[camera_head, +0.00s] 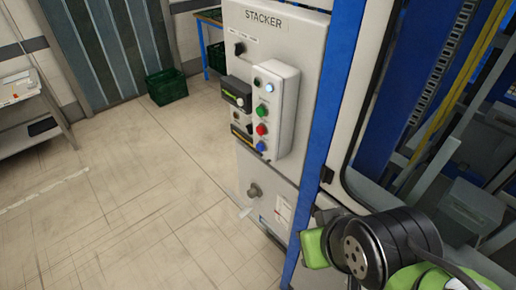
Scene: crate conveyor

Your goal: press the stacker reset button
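The stacker cabinet (310,60) is a light grey upright panel labelled STACKER, in the middle of the head view. A white control box (287,105) on its front carries a pale blue lamp or button (269,88), a green button (261,110), a red button (261,130) and a blue button (261,146), top to bottom. The labels beside them are too small to read, so I cannot tell which is reset. My black and green arm (390,245) shows at the lower right, below and right of the box, apart from it. My gripper's fingers are not visible.
A blue post (333,90) and a framed machine opening stand right of the cabinet, close to my arm. A knob (254,191) sticks out low on the cabinet. A green crate (166,86) sits on the floor behind. The floor (130,200) on the left is clear.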

